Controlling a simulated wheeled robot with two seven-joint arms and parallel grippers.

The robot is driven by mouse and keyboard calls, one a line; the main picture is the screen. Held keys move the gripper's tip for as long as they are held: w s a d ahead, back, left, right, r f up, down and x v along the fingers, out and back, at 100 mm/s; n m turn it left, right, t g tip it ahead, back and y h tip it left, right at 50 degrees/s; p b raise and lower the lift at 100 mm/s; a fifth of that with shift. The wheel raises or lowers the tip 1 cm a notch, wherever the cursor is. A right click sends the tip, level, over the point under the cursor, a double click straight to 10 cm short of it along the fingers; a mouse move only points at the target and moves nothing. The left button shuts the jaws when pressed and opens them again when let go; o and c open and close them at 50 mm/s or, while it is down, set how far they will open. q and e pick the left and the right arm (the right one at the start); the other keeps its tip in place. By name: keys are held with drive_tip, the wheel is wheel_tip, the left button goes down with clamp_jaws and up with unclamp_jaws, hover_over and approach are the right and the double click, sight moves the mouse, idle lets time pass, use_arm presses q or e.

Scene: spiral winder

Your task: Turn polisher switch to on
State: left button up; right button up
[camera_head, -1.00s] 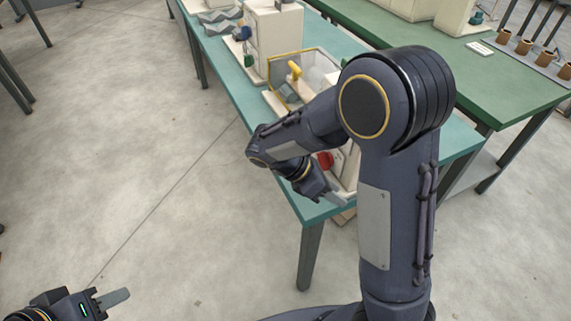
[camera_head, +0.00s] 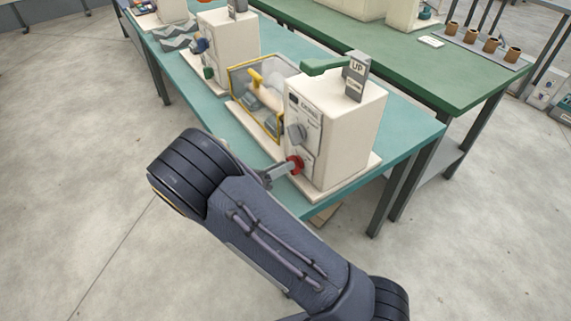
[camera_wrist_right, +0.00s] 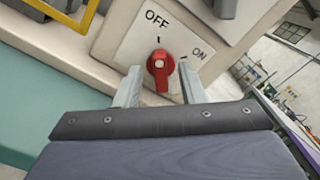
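The red polisher switch (camera_head: 294,166) is on the lower front panel of a cream machine box (camera_head: 345,125) on the teal table. In the right wrist view the red switch (camera_wrist_right: 160,66) sits between OFF at upper left and ON at right, its long axis roughly in line with the OFF mark. My right gripper (camera_head: 283,170) reaches it from the left. In the wrist view its two fingers (camera_wrist_right: 159,84) are apart, one either side of the knob's lower part, with gaps visible. My left gripper is out of view.
A grey knob (camera_head: 296,133) is above the switch. A yellow-framed guard (camera_head: 258,95) stands left of the box. A green table (camera_head: 425,75) stands behind.

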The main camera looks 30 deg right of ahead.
drive_tip(key=shift+d, duration=0.9)
clamp_jaws()
